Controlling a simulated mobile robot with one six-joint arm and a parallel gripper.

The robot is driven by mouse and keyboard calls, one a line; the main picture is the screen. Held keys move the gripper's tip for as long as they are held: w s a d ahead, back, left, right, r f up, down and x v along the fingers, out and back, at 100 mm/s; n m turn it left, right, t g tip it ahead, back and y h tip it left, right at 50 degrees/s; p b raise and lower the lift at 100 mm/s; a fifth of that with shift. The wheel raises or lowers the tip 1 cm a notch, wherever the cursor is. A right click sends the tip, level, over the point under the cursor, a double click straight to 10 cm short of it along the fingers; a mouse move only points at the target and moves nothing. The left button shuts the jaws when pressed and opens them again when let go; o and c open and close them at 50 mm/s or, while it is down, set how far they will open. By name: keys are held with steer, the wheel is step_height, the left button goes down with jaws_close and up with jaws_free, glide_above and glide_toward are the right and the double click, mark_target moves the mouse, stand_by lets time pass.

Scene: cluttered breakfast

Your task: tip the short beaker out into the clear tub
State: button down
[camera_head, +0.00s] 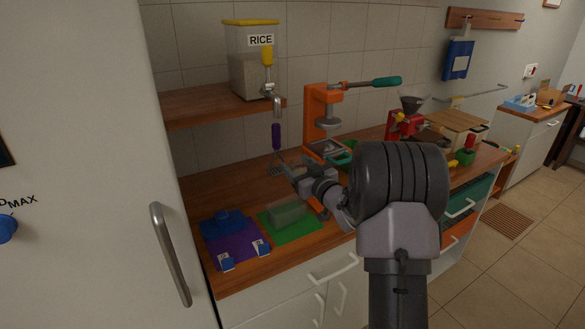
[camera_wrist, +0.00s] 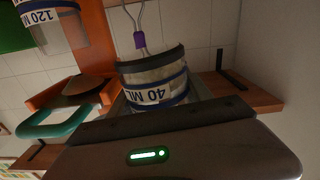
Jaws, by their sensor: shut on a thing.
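My gripper (camera_head: 292,174) is over the counter, in front of the hanging whisk. In the wrist view it is shut on a clear beaker (camera_wrist: 158,78) with blue bands, a dark rim band and a "40 ML" label. The beaker's contents are not clear. In the head view the beaker is too small and hidden to tell apart from the gripper. The clear tub (camera_head: 287,213) stands on a green mat (camera_head: 303,231) at the counter's front, below my gripper and apart from it.
A second beaker (camera_wrist: 48,14), labelled "120 ML", shows in the wrist view. A purple mat (camera_head: 222,243) with blue items lies left of the tub. An orange press (camera_head: 314,105) stands behind. A purple-handled whisk (camera_head: 276,137) hangs below the wooden shelf (camera_head: 205,106).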

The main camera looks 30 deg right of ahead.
mark_target(298, 174)
steer(key=shift+f+b, duration=0.15)
steer(key=shift+b, duration=0.2)
steer(key=shift+f+n+b, duration=0.3)
steer(key=shift+f, duration=0.4)
steer(key=shift+f+n, duration=0.4)
steer(key=shift+f, duration=0.45)
steer(key=n, duration=0.3)
steer(key=shift+d+r+g, duration=0.2)
steer(key=shift+g, duration=0.1)
steer(key=n, duration=0.1)
steer(key=f+n, duration=0.1)
steer(key=n, duration=0.1)
steer(key=shift+f+h, duration=0.3)
steer(key=shift+s+a+f+n+h, duration=0.1)
steer(key=shift+f+n+h, duration=0.1)
steer(key=shift+n, duration=0.35)
steer(key=shift+a+f+n+h, duration=0.1)
steer(key=shift+f+n, duration=0.05)
steer(key=shift+n, duration=0.4)
steer(key=n, duration=0.4)
steer(key=shift+a+f+n+g+h, duration=0.15)
steer(key=shift+a+n+g+h, duration=0.15)
steer(key=shift+a+g+h, duration=0.1)
